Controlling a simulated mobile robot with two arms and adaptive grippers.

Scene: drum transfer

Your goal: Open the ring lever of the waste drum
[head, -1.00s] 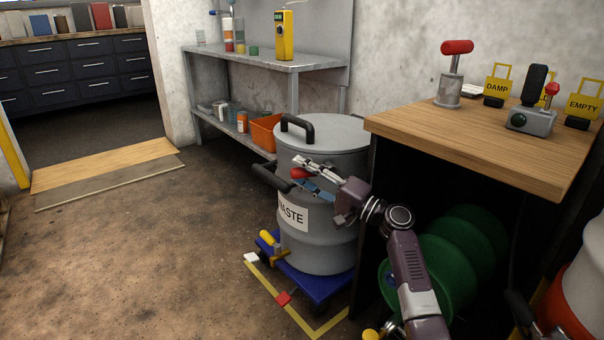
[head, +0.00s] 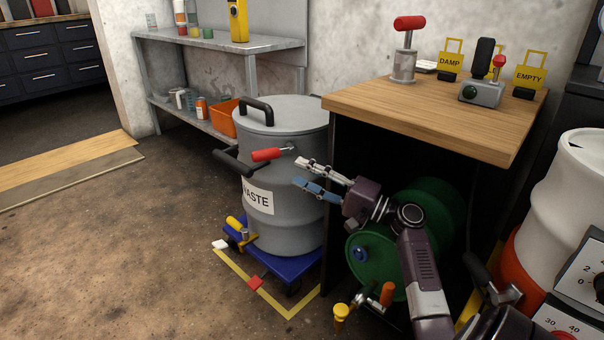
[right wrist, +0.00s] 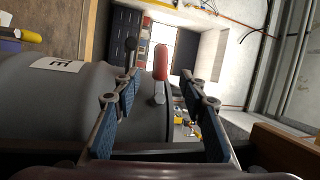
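The grey waste drum (head: 285,225) stands upright with its lid (head: 283,108) on. Its ring lever (head: 267,154) has a red handle and a metal stem at the drum's upper front, pointing left and outward in the head view. My right gripper (head: 299,174) is open and empty, to the right of and a little below the handle. In the right wrist view, the red handle (right wrist: 161,62) shows beyond and between the spread fingers (right wrist: 158,88), with no contact visible. The ring's fit under the lid is too small to judge. My left gripper is not in view.
The drum stands on a blue dolly (head: 290,265) beside a wooden-topped bench (head: 430,115). A metal shelf (head: 210,42) stands behind; an orange and white drum (head: 565,190) is at right. Floor at left is clear.

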